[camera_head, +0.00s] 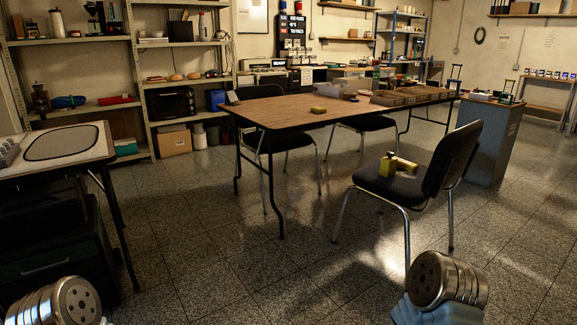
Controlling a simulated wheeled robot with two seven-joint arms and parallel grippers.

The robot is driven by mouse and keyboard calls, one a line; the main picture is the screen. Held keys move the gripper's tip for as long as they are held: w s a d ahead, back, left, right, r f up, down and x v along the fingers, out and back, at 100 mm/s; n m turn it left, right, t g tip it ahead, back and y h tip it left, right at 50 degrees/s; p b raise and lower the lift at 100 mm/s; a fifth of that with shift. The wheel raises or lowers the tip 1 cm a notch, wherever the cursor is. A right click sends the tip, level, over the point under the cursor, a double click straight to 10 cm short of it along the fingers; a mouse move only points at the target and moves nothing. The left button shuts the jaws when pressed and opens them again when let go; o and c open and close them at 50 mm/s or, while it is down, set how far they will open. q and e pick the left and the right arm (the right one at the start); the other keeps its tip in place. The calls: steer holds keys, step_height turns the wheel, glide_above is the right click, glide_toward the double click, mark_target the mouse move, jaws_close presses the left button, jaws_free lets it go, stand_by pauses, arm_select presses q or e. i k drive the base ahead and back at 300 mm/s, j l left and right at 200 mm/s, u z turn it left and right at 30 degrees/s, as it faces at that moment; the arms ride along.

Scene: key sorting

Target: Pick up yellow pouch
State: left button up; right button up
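A small yellow object (318,110) lies on the wooden table (275,112), near its front edge. On the black chair (400,186) to the right stands another yellow thing (388,167) with a dark top, beside a tan-yellow piece (406,164). They are too small to tell which is the pouch. Only ribbed metal parts of my two arms show at the bottom left and bottom right. No gripper fingers are visible, and nothing is seen held.
Trays (400,98) fill the right part of the table. More chairs stand around it. A grey cabinet (490,140) is at the right and a side table with a dark-rimmed mat (62,142) at the left. Shelves line the back wall. The floor (240,260) ahead is clear.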

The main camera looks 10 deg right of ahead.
mark_target(409, 166)
steer(key=i+j+z, duration=0.1)
steer(key=i+z, duration=0.3)
steer(key=i+j+z, duration=0.35)
steer(key=i, duration=0.2)
steer(key=l, duration=0.1)
